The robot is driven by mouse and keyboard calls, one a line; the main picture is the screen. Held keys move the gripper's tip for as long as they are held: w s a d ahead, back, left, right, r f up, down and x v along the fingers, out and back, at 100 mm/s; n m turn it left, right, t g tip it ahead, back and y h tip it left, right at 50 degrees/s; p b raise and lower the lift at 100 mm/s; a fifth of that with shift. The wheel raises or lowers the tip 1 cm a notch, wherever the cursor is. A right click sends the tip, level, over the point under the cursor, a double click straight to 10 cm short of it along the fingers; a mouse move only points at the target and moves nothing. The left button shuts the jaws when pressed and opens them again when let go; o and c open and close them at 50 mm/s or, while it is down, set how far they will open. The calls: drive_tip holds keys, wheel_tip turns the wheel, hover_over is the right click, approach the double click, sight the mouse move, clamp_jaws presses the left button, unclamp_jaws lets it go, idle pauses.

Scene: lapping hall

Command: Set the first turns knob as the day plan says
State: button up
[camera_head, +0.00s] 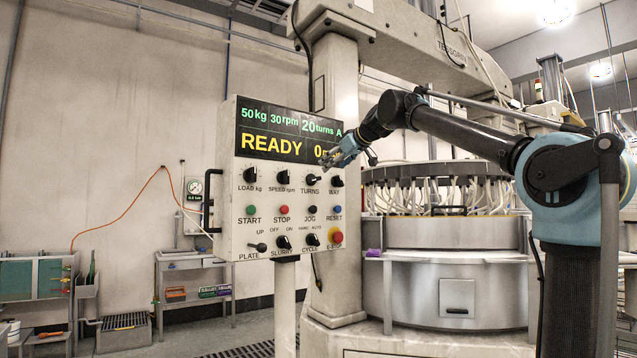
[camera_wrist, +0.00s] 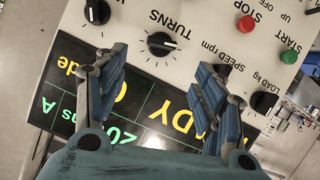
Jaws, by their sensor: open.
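The TURNS knob (camera_head: 313,180) is a black round dial with a light pointer, in the upper knob row of the white control panel (camera_head: 228,237). In the wrist view, upside down, the TURNS knob (camera_wrist: 160,43) lies just beyond and between the fingertips, its pointer toward the picture's right. My gripper (camera_head: 338,152) is in front of the panel's right part, above the knob. In the wrist view my gripper (camera_wrist: 162,62) is open and empty, apart from the knob. The display (camera_head: 275,132) reads "50kg 30rpm 20turns A" and "READY 0", the rest hidden. I see no day plan.
The SPEED knob (camera_head: 283,177) and WAY knob (camera_head: 337,181) flank TURNS closely. Below are the STOP button (camera_head: 284,210), JOG button (camera_head: 310,210) and red E-STOP (camera_head: 336,236). The round machine (camera_head: 450,285) stands at right; floor shows at left.

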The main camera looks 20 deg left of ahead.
sight(317, 178)
drive_tip(key=x, duration=1.2)
drive_tip(key=shift+a, duration=0.15)
drive_tip(key=shift+c, duration=0.3)
drive_tip(key=c, duration=1)
